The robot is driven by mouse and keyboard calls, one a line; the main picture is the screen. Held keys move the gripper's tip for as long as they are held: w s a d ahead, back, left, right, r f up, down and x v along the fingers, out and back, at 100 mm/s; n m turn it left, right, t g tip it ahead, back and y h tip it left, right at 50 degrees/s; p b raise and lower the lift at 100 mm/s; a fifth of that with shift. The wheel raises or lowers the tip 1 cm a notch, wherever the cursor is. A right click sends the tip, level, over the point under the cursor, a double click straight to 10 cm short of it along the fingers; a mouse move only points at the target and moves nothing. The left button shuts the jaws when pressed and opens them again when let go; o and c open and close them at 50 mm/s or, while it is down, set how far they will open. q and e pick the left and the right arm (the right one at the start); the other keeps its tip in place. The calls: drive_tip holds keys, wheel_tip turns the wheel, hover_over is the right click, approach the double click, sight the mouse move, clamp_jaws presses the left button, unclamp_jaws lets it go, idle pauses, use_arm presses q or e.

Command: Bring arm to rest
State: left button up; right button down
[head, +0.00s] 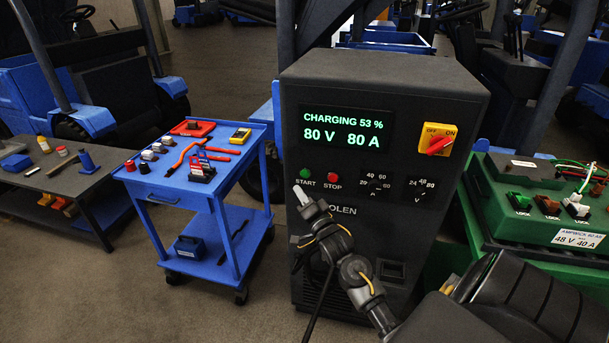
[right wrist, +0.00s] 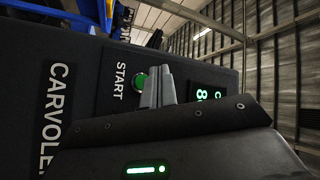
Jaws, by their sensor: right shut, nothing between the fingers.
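My right arm reaches in from the lower right of the head view. Its gripper (head: 299,194) is shut and empty, in front of the dark charger cabinet (head: 430,90), just below the green START button (head: 305,173). In the right wrist view the closed fingers (right wrist: 158,88) are beside the green button (right wrist: 140,80) and partly overlap it; I cannot tell whether they touch. The charger display (head: 343,130) reads "CHARGING 53 %", 80 V, 80 A. The red STOP button (head: 332,177) is to the right of START. My left gripper is not in view.
A yellow switch plate (head: 438,138) with a red knob and two dials are on the charger. A green battery unit (head: 484,200) labelled 48 V 40 A stands right. A blue tool cart (head: 172,200) and a grey bench (head: 30,180) stand left, with clear floor in front.

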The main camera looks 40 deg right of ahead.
idle(0.3)
wheel_tip(320, 180, down, 22)
drive_tip(key=s+a+f+n+g+y, duration=0.1)
drive_tip(key=a+n+g, duration=0.1)
drive_tip(key=n+g, duration=0.45)
drive_tip(key=s+a+f+n+g+y, duration=0.1)
drive_tip(key=s+a+f+n+g, duration=0.15)
drive_tip(key=s+f, duration=0.4)
drive_tip(key=s+a+f+n+g+y, duration=0.1)
drive_tip(key=s+a+f+n, duration=0.2)
drive_tip(key=f, duration=0.7)
drive_tip(key=s+a+f+n+g, duration=0.2)
drive_tip(key=s+a+f+g, duration=0.2)
drive_tip(key=s+f, duration=1.05)
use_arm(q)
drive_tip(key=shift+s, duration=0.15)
use_arm(e)
drive_tip(key=s+a+f+n+g, duration=0.1)
drive_tip(key=s+a+f+g, duration=0.1)
drive_tip(key=s, duration=1.1)
drive_tip(key=s+a+f+n+g+y, duration=0.1)
drive_tip(key=s+a+f+g, duration=0.2)
drive_tip(key=s, duration=1)
drive_tip(key=shift+a+f, duration=0.2)
drive_tip(key=shift+a, duration=0.2)
